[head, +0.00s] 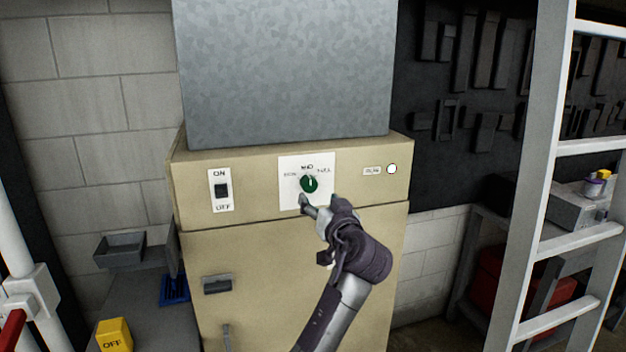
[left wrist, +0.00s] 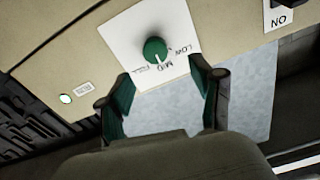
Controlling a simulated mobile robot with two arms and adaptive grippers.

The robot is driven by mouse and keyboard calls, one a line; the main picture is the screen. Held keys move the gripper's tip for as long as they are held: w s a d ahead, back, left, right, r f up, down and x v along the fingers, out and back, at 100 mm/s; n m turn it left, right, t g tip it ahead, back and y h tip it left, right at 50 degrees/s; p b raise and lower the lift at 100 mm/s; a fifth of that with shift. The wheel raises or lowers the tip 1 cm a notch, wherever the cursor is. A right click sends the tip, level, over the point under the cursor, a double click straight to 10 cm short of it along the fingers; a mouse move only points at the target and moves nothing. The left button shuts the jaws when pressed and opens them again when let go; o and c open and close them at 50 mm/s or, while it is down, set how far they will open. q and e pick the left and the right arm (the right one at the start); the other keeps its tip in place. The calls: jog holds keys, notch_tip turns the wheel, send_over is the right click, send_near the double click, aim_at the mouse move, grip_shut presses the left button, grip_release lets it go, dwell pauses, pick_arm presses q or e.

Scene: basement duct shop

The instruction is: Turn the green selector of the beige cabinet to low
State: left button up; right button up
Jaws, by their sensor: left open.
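The beige cabinet (head: 290,275) stands in the middle of the head view. On its upper panel, a white plate (head: 326,163) carries the round green selector (head: 309,183), with LOW on the left, MID at the top and FULL on the right. Its white mark points up toward MID. The selector also shows upside down in the left wrist view (left wrist: 155,50), where LOW is at the right. My left gripper (head: 318,202) is open and empty just below the selector; its two green-padded fingers (left wrist: 163,80) look apart from it. My right gripper is not in view.
An ON/OFF switch (head: 221,190) is left of the selector plate, and a lit white lamp (head: 391,169) is at the right. A grey metal duct (head: 285,70) rises above. A pale ladder (head: 545,180) stands at the right. A yellow OFF block (head: 114,335) is at lower left.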

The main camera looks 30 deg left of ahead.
aim_at(311, 187)
pick_arm(q)
jog(key=p+x, duration=0.1)
jog(key=x, duration=0.3)
jog(key=shift+w+d+r+p, duration=0.15)
jog(key=shift+w+p, duration=0.15)
jog(key=shift+p, duration=0.05)
jog(key=p+x, duration=0.1)
jog(key=x, duration=0.2)
jog(key=shift+w+p, duration=0.25)
jog(key=shift+p, duration=0.05)
jog(key=shift+w+a+f, duration=0.2)
jog(key=shift+a+f, duration=0.05)
jog(key=shift+a, duration=0.35)
jog(key=shift+w, duration=0.1)
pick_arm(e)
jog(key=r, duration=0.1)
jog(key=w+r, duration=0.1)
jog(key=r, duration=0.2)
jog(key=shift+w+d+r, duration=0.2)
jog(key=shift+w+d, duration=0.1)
